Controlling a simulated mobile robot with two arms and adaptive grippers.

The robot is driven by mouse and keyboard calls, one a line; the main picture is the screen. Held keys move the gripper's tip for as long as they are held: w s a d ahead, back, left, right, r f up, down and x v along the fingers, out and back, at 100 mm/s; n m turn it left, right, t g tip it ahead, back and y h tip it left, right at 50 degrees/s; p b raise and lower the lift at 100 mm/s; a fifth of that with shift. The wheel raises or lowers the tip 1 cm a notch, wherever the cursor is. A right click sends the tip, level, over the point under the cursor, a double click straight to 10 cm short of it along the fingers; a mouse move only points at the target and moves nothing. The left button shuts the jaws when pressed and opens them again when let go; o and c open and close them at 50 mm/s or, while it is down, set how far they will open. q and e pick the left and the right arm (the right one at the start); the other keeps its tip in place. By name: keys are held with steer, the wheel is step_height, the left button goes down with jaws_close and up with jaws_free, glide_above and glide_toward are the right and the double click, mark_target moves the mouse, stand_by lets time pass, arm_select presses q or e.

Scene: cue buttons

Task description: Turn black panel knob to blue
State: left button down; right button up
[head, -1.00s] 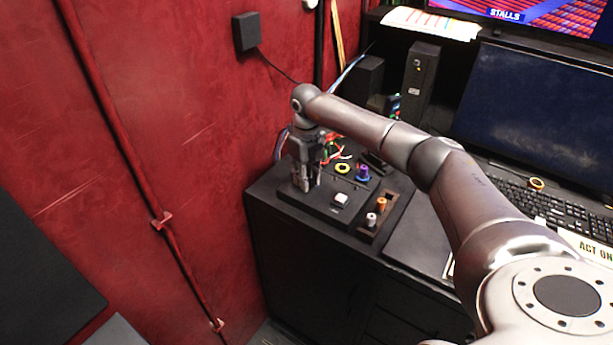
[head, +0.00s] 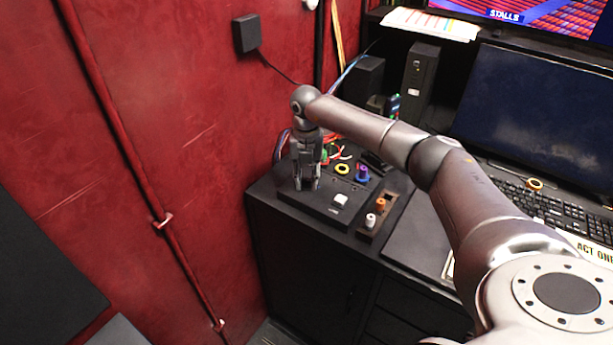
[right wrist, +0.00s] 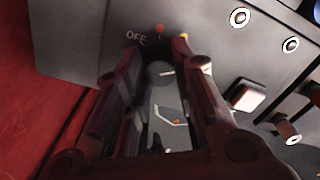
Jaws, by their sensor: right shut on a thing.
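The black panel (head: 318,208) lies on the dark cabinet beside the red wall. My right gripper (head: 307,185) points down at the panel's left end, its fingers around the knob. In the right wrist view the round knob (right wrist: 160,73) shows only partly between the fingers of my right gripper (right wrist: 160,62), which are shut on it. The panel face (right wrist: 82,40) carries the word OFF, a red mark (right wrist: 160,30) and a yellow mark (right wrist: 183,36) by the fingertips. My left gripper is not in view.
A white square button (head: 340,200), a yellow ring (head: 342,169) and a purple-and-blue piece (head: 362,173) are right of the gripper. A wooden tray (head: 391,208) holds orange and white pegs. Cables lie behind; the red wall (head: 190,190) is close on the left.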

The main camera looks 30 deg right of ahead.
mark_target(307, 180)
stand_by(0.4)
steer(key=o, duration=1.1)
steer(key=shift+c, duration=0.2)
steer(key=shift+r, duration=0.15)
step_height(307, 180, up, 12)
steer(key=shift+f, duration=0.25)
